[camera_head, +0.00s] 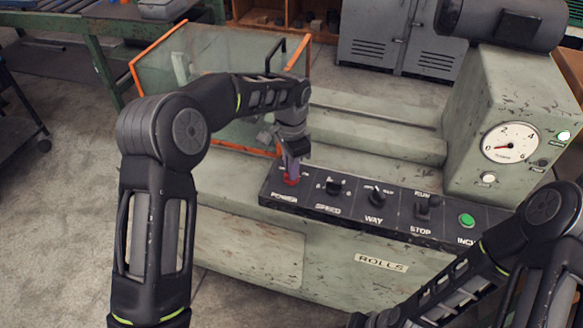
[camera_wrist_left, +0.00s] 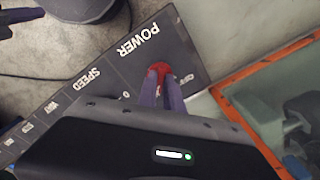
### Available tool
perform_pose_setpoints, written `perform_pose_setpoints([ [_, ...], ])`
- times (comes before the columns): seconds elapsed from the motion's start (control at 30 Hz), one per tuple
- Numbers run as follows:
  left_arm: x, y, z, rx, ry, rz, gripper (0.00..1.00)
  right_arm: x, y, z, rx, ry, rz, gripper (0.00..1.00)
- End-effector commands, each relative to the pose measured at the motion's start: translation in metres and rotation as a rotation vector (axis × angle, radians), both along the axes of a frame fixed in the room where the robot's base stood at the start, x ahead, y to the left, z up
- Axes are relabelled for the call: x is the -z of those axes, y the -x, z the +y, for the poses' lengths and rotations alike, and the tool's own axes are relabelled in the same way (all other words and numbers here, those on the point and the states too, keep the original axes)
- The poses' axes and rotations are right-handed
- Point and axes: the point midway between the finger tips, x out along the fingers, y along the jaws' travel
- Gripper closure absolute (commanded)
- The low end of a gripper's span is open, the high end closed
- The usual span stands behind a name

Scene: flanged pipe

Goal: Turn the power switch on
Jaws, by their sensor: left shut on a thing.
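The red power switch (camera_wrist_left: 159,68) sits on the black control panel beside the "POWER" label, and its red base also shows in the head view (camera_head: 291,181). My left gripper (camera_head: 291,168) points down onto it from above. In the left wrist view, the purple fingers (camera_wrist_left: 163,86) are shut on the red knob, one on each side. The fingers hide part of the knob, and I cannot tell which way it is turned. My right arm shows at the lower right of the head view, but its fingertips cannot be made out.
The control panel (camera_head: 308,207) also carries a speed knob (camera_head: 334,187), a way knob (camera_head: 377,196), a run/stop switch (camera_head: 424,207) and a green button (camera_head: 467,220). A clear guard with orange edges (camera_head: 222,75) stands behind and left of the power switch. A gauge (camera_head: 510,143) is at right.

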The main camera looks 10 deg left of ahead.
Motion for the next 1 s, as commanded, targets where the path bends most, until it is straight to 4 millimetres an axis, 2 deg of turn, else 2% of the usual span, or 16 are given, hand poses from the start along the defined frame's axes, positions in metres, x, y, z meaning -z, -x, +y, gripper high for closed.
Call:
perform_pose_setpoints([
  [0.27,-0.001,-0.001,0.000,0.003,0.000,-0.004,1.00,0.000,0.000,0.000,0.000,0.000,0.000,1.00],
  [0.3,-0.001,-0.001,0.000,0.003,0.000,-0.004,0.88,0.000,0.000,0.000,0.000,0.000,0.000,1.00],
  [0.57,-0.001,0.000,0.000,0.002,-0.001,-0.002,0.67,0.000,0.000,0.000,0.000,0.000,0.000,1.00],
  [0.83,-0.001,0.000,0.000,0.001,0.000,-0.001,0.67,0.000,0.000,0.000,0.000,0.000,0.000,1.00],
  [1.0,-0.013,-0.001,-0.001,0.002,0.000,-0.003,0.67,0.002,0.000,0.000,0.000,0.000,0.000,1.00],
])
